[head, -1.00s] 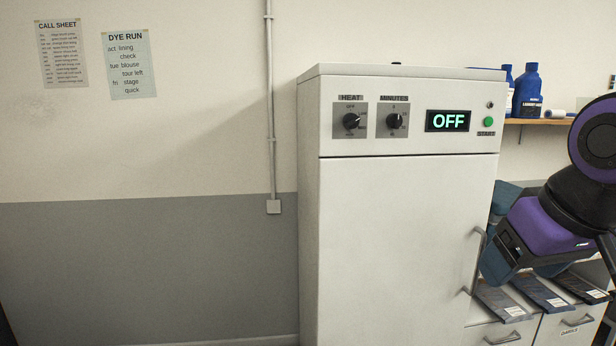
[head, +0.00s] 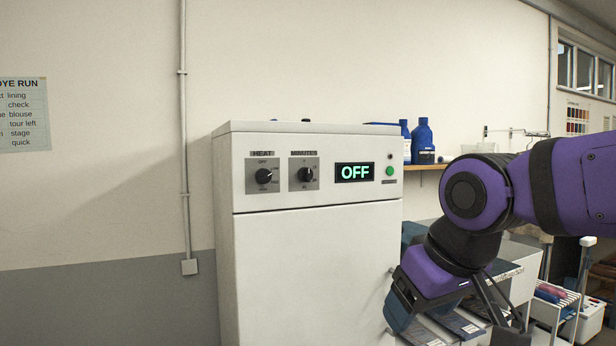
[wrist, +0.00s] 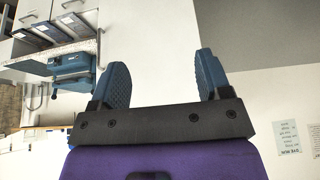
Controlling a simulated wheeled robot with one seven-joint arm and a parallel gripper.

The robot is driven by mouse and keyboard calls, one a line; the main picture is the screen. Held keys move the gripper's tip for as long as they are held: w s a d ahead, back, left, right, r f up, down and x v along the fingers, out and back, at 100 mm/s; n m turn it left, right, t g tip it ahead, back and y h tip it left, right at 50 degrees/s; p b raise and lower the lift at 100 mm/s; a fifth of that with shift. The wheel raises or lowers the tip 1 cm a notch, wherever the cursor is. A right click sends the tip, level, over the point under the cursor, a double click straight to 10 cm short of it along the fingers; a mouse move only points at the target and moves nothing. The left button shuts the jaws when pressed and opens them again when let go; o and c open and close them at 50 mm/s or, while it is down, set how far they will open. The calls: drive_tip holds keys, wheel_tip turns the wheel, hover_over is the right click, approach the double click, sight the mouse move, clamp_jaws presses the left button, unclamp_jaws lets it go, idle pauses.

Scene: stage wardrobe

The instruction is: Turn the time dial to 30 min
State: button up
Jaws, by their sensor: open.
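The time dial (head: 305,175) is a black knob on a grey plate labelled MINUTES, on the upper front of a white cabinet (head: 310,265). Its small scale marks are too blurred to read. The HEAT dial (head: 264,176) sits to its left. The display (head: 355,172) to its right reads OFF. My gripper is open and empty; its blue fingers show in the wrist view (wrist: 162,80). The fingertips are not clearly seen there.
A green START button (head: 390,171) is right of the display. A wall shelf (head: 428,166) with blue bottles (head: 422,141) stands behind, to the right. Low units with folders (head: 460,322) are beside the cabinet. The space at the cabinet's left is clear.

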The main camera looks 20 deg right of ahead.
drive_tip(key=w+d+r+n+t, duration=0.2)
drive_tip(key=w+r+n+t, duration=0.15)
drive_tip(key=w, duration=0.75)
drive_tip(key=w+d+r+n+t, duration=0.25)
drive_tip(key=w+r+n, duration=0.2)
drive_tip(key=w, duration=0.75)
drive_tip(key=n+t, duration=0.7)
drive_tip(key=n, duration=0.3)
approach(309, 175)
drive_tip(key=w, duration=1)
drive_tip(key=shift+w+r, duration=0.1)
drive_tip(key=shift+w, duration=0.15)
drive_tip(key=c, duration=0.9)
